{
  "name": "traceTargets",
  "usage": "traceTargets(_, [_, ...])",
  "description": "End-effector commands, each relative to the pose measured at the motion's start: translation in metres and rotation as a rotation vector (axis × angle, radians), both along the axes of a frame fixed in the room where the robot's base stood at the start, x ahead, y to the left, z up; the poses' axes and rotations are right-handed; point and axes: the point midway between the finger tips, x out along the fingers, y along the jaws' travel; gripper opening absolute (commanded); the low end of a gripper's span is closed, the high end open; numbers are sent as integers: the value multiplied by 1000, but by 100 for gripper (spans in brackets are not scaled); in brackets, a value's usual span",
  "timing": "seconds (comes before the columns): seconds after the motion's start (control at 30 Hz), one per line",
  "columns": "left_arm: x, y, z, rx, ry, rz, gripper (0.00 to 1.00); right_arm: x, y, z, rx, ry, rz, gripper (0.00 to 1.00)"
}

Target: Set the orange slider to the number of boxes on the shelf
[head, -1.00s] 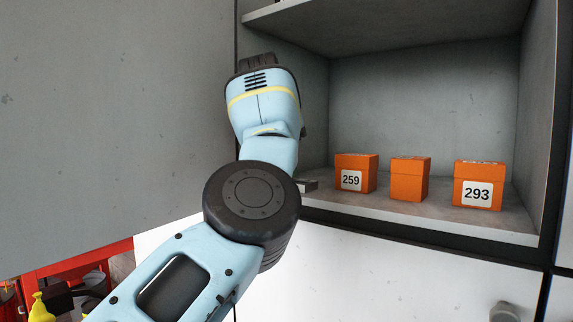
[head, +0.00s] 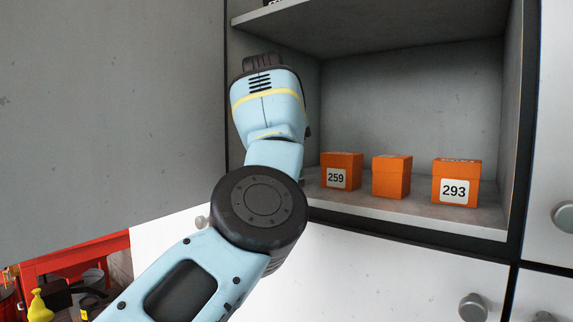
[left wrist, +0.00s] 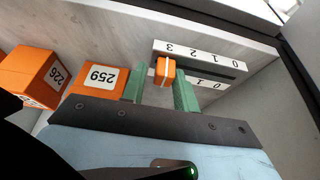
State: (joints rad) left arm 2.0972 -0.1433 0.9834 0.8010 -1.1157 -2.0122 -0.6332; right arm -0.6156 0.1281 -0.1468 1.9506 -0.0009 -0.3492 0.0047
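The orange slider (left wrist: 166,70) sits on a white scale plate (left wrist: 205,56) numbered 0 to 3, seen upside down in the left wrist view. It is at the left end of the slot, nearest the 3. My left gripper (left wrist: 160,92) is open, its green fingers apart on either side of the slider; the right-hand finger looks very close to it, and contact is unclear. On the shelf (head: 420,217) stand three orange boxes: box 259 (head: 341,171), a middle box (head: 391,177) without a visible label in the head view, and box 293 (head: 456,183). In the head view, my arm hides the slider.
A grey door panel (head: 110,110) fills the left. The upper shelf (head: 380,30) and the cabinet's side wall (head: 515,120) bound the compartment. Box 259 also shows close beside my left fingers in the wrist view (left wrist: 97,78). A red workbench (head: 75,255) is at lower left.

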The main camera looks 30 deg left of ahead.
Motion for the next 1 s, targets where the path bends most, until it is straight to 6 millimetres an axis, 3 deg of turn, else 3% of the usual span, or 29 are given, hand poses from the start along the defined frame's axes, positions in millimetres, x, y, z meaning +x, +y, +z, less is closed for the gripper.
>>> traceTargets(0.1, [0,1,0,1,0,1,42,0,0,0,1,0,0,36])
traceTargets(0.43, [-2,2,4,1,-2,4,42,0,1,0,1,0,0,36])
traceTargets(0.8, [-22,3,53,2,-3,0,42,0,1,0,1,0,0,36])
traceTargets(1.0, [-27,3,66,1,0,0,42,0,1,0,1,1,0,36])
